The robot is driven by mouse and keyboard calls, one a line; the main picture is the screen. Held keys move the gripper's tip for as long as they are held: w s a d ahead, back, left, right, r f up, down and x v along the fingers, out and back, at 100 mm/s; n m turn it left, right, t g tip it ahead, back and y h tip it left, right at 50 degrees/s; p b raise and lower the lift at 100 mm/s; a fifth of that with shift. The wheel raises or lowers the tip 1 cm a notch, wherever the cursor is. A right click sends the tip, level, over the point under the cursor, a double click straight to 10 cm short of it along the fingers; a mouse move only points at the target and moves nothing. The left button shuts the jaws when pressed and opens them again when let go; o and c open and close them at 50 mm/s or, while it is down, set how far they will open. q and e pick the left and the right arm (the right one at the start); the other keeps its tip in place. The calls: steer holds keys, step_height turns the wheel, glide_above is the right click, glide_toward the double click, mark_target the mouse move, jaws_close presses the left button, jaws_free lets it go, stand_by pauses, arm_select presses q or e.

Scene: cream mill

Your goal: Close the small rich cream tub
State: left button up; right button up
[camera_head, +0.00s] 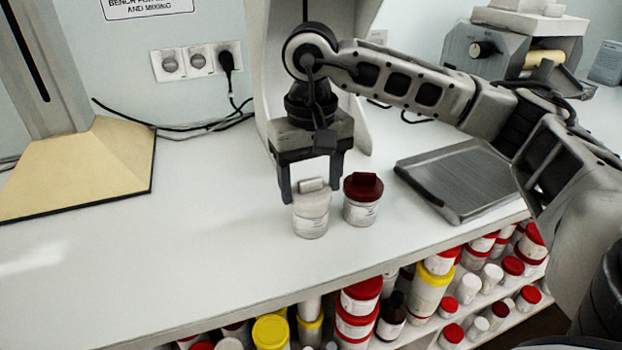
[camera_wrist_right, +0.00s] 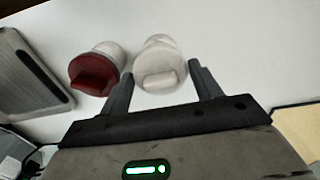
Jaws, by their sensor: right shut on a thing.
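A small tub with a white lid (camera_head: 312,222) stands upright on the white bench. Its pale lid has a raised grip on top and appears seated on the tub. My right gripper (camera_head: 312,186) comes down from above, with its fingers on either side of this lid, shut on it. The white lid also shows between the fingers in the right wrist view (camera_wrist_right: 160,76). A second tub with a dark red lid (camera_head: 361,211) stands upright just to the right, outside the fingers. The labels are too small to read. My left gripper is not in view.
A grey metal tray (camera_head: 456,181) lies to the right of the tubs. A grey machine (camera_head: 510,50) stands at the back right and a stand with a tan base (camera_head: 80,170) at the left. Several tubs fill the shelf below. The bench's left middle is clear.

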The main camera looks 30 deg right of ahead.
steer(key=shift+f+b, duration=0.2)
steer(key=shift+b, duration=0.1)
stand_by(0.6)
steer(key=o, duration=1.3)
steer(key=shift+c, duration=0.2)
steer(key=shift+r, duration=0.1)
steer(key=shift+r+p, duration=1)
steer(key=shift+r, duration=0.4)
steer(key=shift+r+p, duration=0.7)
steer(key=shift+r, duration=0.4)
